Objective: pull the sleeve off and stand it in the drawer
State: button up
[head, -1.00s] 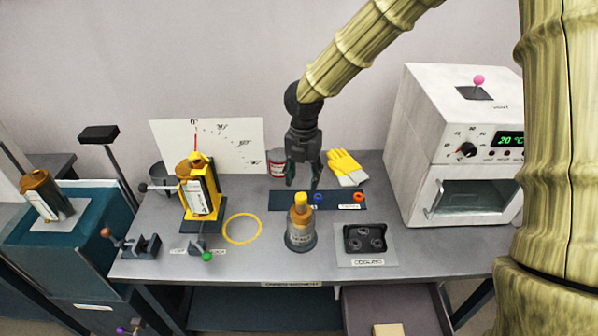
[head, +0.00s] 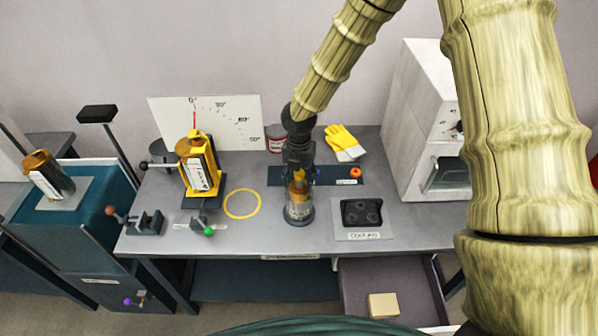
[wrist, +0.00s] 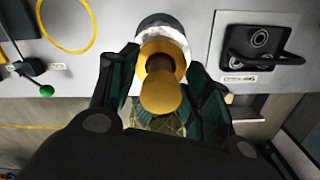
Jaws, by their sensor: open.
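A cylinder with a dark grey base and a pale label (head: 299,213) stands upright on the bench. An orange-yellow part with a rounded knob (wrist: 160,92) rises from its top; I cannot tell which part is the sleeve. My gripper (head: 299,176) is directly above it, pointing down, and hides much of its top in the head view. In the wrist view my gripper (wrist: 161,66) is open, with one finger on each side of the yellow part. Contact cannot be told. The drawer (head: 405,283) is open below the bench at the right.
A beige block (head: 383,305) lies in the drawer. A cooling tray (head: 361,213) stands right of the cylinder and a yellow ring (head: 242,204) lies left. A yellow tube holder (head: 199,166), gloves (head: 344,140) and a white oven (head: 421,120) stand around.

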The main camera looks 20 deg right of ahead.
jog(key=shift+f, duration=0.1)
jog(key=shift+c, duration=0.5)
grip_shut()
jog(key=shift+r+p, duration=0.8)
jog(key=shift+p, duration=0.05)
dwell(0.7)
jog(key=shift+r+p, duration=1.95)
jog(key=shift+r, duration=0.2)
